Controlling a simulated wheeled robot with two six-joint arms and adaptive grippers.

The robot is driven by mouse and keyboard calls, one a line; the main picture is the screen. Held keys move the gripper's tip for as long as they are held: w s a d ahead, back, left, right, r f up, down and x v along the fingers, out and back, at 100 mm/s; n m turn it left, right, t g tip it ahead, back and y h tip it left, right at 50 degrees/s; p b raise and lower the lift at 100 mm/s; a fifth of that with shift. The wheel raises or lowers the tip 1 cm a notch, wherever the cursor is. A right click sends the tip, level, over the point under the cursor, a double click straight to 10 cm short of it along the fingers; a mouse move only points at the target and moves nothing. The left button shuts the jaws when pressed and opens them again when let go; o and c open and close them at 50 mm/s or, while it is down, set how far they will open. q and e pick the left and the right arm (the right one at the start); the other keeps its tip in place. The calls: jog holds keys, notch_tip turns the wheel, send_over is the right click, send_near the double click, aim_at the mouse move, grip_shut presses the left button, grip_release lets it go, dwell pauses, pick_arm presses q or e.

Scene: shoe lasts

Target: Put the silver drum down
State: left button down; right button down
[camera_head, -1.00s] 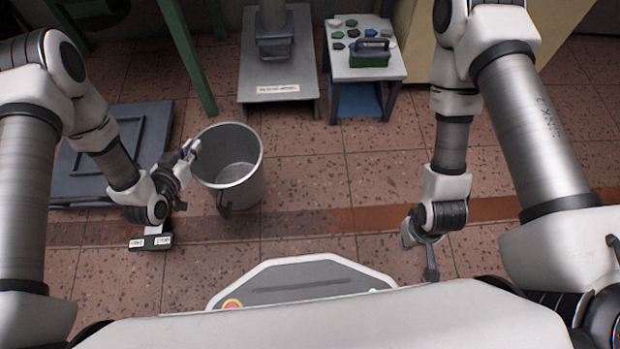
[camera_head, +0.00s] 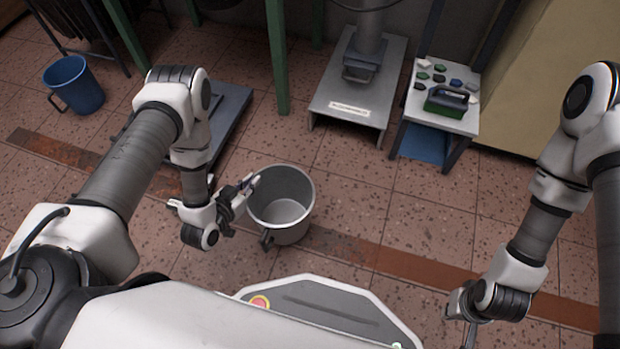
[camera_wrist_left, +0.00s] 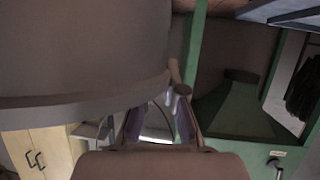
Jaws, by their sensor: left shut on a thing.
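The silver drum (camera_head: 283,213) is a round open-topped metal bucket, upright and empty inside, left of centre in the head view. A dark handle hangs at its near side. My left gripper (camera_head: 248,187) is shut on the drum's rim at its left side. In the left wrist view the drum's wall (camera_wrist_left: 75,50) fills the upper left, with the left fingers (camera_wrist_left: 158,122) at its edge. I cannot tell whether the drum's base touches the floor. My right gripper (camera_head: 468,318) is low at the right, apart from everything; its fingers are too unclear to read.
A dark low platform (camera_head: 232,122) lies behind my left arm. A blue bucket (camera_head: 74,86) stands far left. A grey stand (camera_head: 335,97) and a small table (camera_head: 462,122) with a green box (camera_head: 446,101) stand behind. Tiled floor (camera_head: 400,215) right of the drum is clear.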

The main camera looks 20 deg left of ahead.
pick_arm(q)
jog(key=b, duration=0.6)
send_over(281, 181)
jog(key=w+d, duration=0.3)
jog(key=w, duration=0.2)
jog(key=f, duration=0.1)
jog(key=f+b, duration=0.1)
jog(key=f, duration=0.1)
jog(key=f+b, duration=0.1)
jog(key=f, duration=0.1)
jog(key=shift+s+d+b, duration=0.15)
jog(key=shift+s+b, duration=0.05)
jog(key=shift+b, duration=0.1)
jog(key=c, duration=1.3)
grip_release()
